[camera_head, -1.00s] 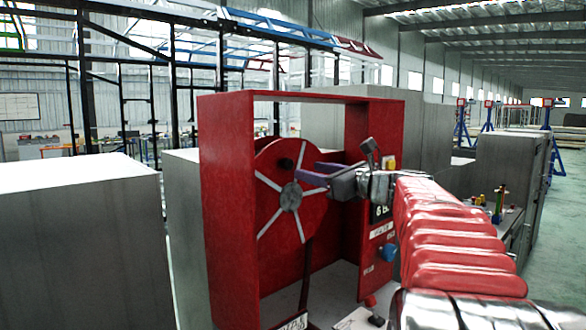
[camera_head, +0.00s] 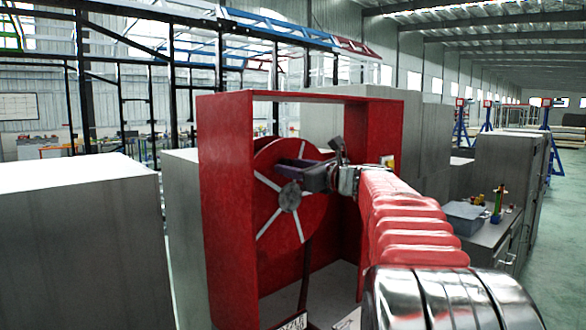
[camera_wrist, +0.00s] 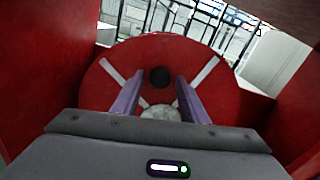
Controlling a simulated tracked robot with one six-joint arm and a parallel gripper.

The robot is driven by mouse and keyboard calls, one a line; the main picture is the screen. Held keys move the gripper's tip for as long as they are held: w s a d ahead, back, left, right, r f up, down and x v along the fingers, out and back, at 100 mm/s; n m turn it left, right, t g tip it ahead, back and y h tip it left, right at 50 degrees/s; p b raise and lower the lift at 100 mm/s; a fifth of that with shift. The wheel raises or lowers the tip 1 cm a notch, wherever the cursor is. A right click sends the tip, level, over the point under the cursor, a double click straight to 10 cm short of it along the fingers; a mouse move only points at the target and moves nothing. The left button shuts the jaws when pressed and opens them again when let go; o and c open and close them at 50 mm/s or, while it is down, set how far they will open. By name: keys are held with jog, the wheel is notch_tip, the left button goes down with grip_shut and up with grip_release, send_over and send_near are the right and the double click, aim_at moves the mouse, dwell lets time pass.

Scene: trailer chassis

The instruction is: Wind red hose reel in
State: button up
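The red hose reel (camera_head: 270,212) is a disc with white spokes and a grey hub (camera_head: 290,197), set upright in an open red cabinet (camera_head: 228,210). In the wrist view the reel (camera_wrist: 150,50) faces me, with its black knob (camera_wrist: 160,77) above the pale hub (camera_wrist: 160,113). My gripper (camera_head: 282,167) reaches into the cabinet at the upper part of the reel. Its purple fingers are open, one on each side of the knob in the wrist view. A gap shows on both sides; how deep the knob sits between them I cannot tell. In the head view the gripper hides the knob.
The cabinet's side walls stand close on both sides of my gripper. Grey cabinets (camera_head: 80,230) stand at the left. At the right, a workbench holds a grey bin (camera_head: 465,217) and small coloured items. Open floor (camera_head: 560,240) lies at the far right.

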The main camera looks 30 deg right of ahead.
grip_shut()
dwell(0.3)
jog(key=shift+a+r, duration=0.1)
